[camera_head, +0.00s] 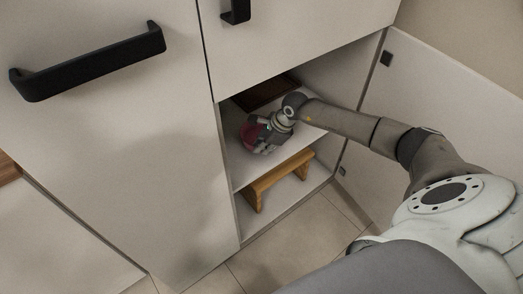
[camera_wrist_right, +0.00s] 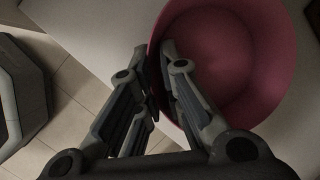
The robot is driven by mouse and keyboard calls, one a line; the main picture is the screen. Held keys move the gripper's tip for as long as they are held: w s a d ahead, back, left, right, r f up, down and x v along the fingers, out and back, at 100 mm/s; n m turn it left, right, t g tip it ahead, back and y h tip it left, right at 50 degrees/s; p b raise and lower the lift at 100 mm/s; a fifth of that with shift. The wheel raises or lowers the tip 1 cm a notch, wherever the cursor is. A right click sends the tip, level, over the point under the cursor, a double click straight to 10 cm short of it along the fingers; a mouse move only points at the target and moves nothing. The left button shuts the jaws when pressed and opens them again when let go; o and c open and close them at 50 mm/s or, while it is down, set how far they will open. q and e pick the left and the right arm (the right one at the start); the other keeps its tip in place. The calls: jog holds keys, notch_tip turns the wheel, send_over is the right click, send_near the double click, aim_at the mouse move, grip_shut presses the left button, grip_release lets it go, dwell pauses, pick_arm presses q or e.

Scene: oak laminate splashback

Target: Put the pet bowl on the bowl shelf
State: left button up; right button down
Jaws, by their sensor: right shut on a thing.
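The pink pet bowl (camera_head: 249,132) is inside the open cabinet, at the white shelf (camera_head: 241,172). My right gripper (camera_head: 265,143) reaches in from the right and is shut on the bowl's near side. In the right wrist view the bowl (camera_wrist_right: 240,50) is upright with its empty inside showing. The fingers of the gripper (camera_wrist_right: 158,65) close on its wall, one inside the rim and one outside. I cannot tell whether the bowl's base touches the shelf. My left gripper is out of view.
A dark tray-like thing (camera_head: 262,94) lies at the back of the shelf. A wooden step stool (camera_head: 280,178) stands in the compartment below. The open cabinet door (camera_head: 440,105) is at the right, close to my right arm. Closed fronts with black handles (camera_head: 88,65) are at the left and above.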

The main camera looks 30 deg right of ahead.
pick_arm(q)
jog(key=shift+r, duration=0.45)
pick_arm(e)
jog(key=shift+a+f, duration=0.15)
jog(key=shift+f, duration=0.7)
jog(key=c, duration=1.6)
grip_release()
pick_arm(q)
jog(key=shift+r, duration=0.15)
pick_arm(e)
jog(key=shift+s+r, duration=0.1)
jog(key=shift+r, duration=0.25)
pick_arm(q)
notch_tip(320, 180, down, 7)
jog(key=p, duration=0.1)
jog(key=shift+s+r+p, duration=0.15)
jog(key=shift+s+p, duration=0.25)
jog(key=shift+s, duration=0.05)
pick_arm(e)
jog(key=v, duration=1.1)
jog(key=shift+r, duration=0.2)
